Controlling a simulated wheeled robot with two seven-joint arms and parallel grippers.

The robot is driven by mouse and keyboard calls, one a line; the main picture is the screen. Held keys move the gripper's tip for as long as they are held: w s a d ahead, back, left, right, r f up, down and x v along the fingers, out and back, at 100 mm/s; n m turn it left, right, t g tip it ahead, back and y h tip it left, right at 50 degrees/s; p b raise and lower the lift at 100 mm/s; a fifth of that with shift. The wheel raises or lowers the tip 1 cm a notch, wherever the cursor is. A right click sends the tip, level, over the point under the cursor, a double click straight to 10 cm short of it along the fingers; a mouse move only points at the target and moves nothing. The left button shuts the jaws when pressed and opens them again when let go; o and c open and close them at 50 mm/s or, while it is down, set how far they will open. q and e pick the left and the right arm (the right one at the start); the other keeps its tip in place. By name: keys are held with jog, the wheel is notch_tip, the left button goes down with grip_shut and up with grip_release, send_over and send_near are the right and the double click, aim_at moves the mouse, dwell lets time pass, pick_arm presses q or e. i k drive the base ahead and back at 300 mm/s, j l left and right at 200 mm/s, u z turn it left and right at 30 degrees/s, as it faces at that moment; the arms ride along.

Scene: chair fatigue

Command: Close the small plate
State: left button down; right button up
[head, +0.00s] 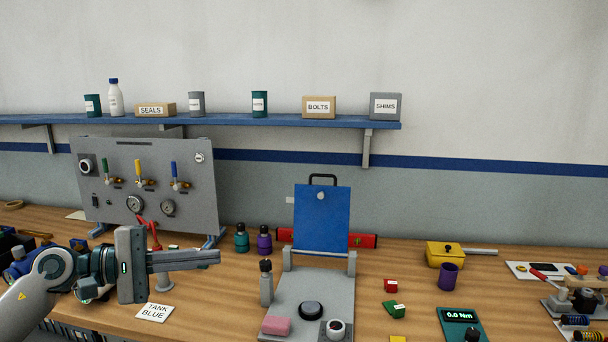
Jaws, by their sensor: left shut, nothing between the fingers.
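A blue plate (321,222) with a dark handle on its top edge stands upright at the back of a grey base (310,288), in the middle of the head view. It is held between two short grey posts and looks raised like an open lid. A black round puck (311,310), a pink block (276,326) and a small round gauge (335,328) sit on or by the base. My left gripper (218,258) is shut and empty, left of the base and pointing right, apart from the plate. My right gripper is not in view.
Teal (242,238) and purple bottles (264,240) stand behind. A red level (362,240) lies behind the plate.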

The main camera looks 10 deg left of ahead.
aim_at(321, 218)
jog(key=i, duration=1.65)
